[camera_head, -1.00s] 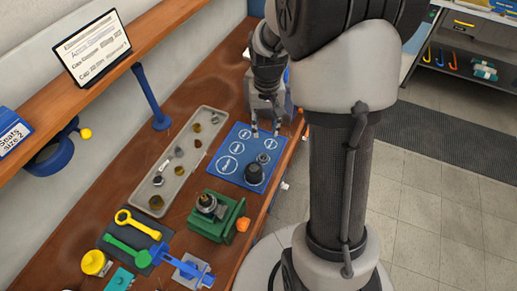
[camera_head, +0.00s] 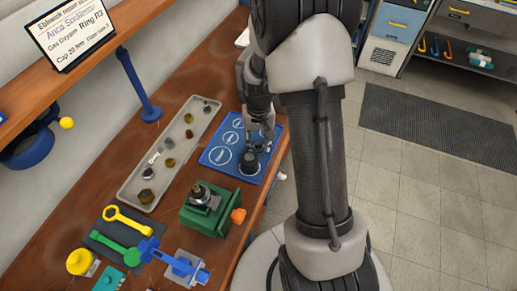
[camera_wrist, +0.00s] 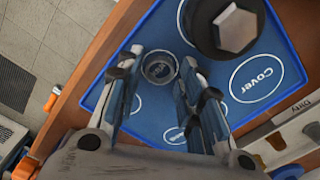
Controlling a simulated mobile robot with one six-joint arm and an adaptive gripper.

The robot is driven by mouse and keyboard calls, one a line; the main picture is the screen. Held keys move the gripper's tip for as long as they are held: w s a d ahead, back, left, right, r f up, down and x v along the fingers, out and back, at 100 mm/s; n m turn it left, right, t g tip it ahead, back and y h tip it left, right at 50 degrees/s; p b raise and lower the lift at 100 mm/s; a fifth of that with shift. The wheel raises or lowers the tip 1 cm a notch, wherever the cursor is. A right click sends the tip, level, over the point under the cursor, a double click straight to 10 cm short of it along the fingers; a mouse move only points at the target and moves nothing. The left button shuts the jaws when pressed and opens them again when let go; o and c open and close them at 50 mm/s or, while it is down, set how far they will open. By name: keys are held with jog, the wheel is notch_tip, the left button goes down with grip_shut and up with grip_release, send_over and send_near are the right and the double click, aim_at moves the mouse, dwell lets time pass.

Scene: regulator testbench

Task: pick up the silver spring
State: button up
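A small round grey, ring-shaped part (camera_wrist: 159,68) lies on the blue mat (camera_wrist: 290,70) in the wrist view. It may be the silver spring seen end-on, but I cannot tell for sure. My gripper (camera_wrist: 161,64) is open, with one finger on each side of this part; contact is not visible. In the head view my gripper (camera_head: 261,146) is low over the right part of the mat (camera_head: 214,156) and largely hides the small part. A pale, slim piece (camera_head: 153,157) lies in the grey tray; its kind is too small to tell.
A black cover with a hex top (camera_wrist: 231,28) stands close beside the small part, also seen in the head view (camera_head: 249,163). The long grey tray (camera_head: 127,193) holds several small parts. A green vise (camera_head: 205,214) holds a dark part. Tools lie near the front.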

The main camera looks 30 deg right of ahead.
jog(key=shift+f, duration=0.3)
jog(key=shift+r, duration=0.1)
jog(key=c, duration=0.6)
